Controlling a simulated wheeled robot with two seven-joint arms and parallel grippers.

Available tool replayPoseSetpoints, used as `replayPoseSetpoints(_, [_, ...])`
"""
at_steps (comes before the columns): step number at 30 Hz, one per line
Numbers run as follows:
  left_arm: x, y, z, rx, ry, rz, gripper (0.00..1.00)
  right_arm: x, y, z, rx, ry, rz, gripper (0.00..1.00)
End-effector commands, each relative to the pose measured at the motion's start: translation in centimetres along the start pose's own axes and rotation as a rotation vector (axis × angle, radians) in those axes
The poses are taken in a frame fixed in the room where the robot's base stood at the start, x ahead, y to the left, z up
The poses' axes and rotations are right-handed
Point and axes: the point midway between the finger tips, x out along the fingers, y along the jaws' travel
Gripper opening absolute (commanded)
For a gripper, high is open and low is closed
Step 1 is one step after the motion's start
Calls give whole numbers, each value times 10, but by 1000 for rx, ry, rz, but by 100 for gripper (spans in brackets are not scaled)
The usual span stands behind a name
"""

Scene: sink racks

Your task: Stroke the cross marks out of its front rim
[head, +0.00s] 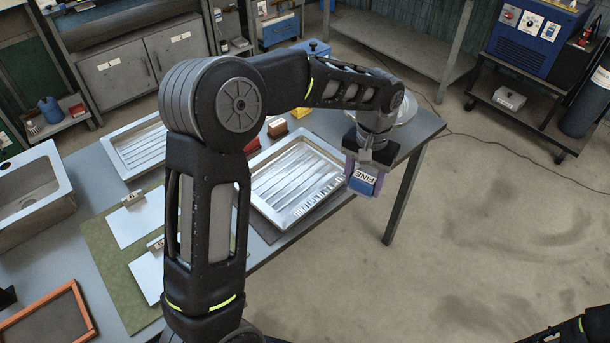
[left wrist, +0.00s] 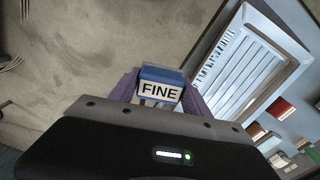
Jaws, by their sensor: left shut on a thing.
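My left gripper (head: 364,176) is shut on a blue block with a white label reading FINE (head: 361,186). It holds the block in the air beyond the right end of a ridged metal drainer tray (head: 262,205). The block also shows in the left wrist view (left wrist: 161,74), between purple fingers (left wrist: 196,100). The tray in the left wrist view (left wrist: 262,20) has a row of marks (left wrist: 214,58) along one rim side. In the head view these marks (head: 318,201) run along its near right side; their shape is too small to tell. My right gripper is out of view.
A second ridged tray (head: 122,137) and a sink (head: 28,205) stand to the left. A green mat (head: 98,232) bears white sheets. Floor beyond the table's near edge is clear.

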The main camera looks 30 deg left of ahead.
Motion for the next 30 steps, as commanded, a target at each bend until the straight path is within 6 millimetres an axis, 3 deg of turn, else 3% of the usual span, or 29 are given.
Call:
replayPoseSetpoints(10, [-1, -2, 1, 16, 1, 0, 18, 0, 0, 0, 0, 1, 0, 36])
replayPoseSetpoints(16, [-7, -16, 8, 184, 2, -2, 18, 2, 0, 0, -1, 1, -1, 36])
replayPoseSetpoints(23, [-23, -53, 31, 649, 2, -6, 18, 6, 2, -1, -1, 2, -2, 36])
replayPoseSetpoints(30, [-40, -94, 68, 1277, -1, -5, 18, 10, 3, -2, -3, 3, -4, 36])
